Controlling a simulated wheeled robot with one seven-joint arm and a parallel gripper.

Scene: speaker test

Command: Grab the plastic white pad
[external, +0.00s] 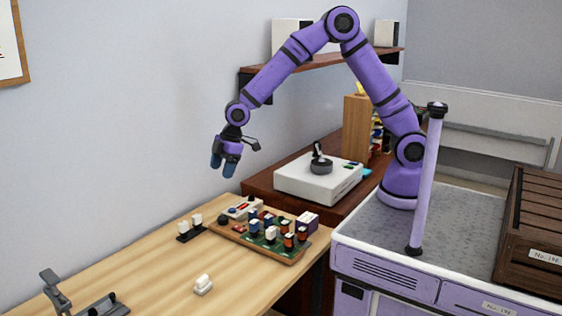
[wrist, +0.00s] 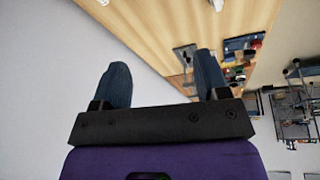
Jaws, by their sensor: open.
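A small white plastic piece (external: 203,285), which looks like the pad, lies alone on the wooden table near its front edge in the external view. A white piece also shows on the wood at the top of the wrist view (wrist: 216,4); I cannot tell if it is the same one. My gripper (external: 222,169) hangs above the far part of the table, up and back from the pad, with nothing between its fingers. In the wrist view my gripper (wrist: 161,80) has its two dark blue fingers spread wide, with mostly bare wall between them.
A tray (external: 228,233) holds several small components. A black stand (external: 188,232) with two white blocks is left of it. A grey metal device (external: 88,303) is at the front left. A white box with a joystick (external: 318,180) stands behind. The wood around the pad is clear.

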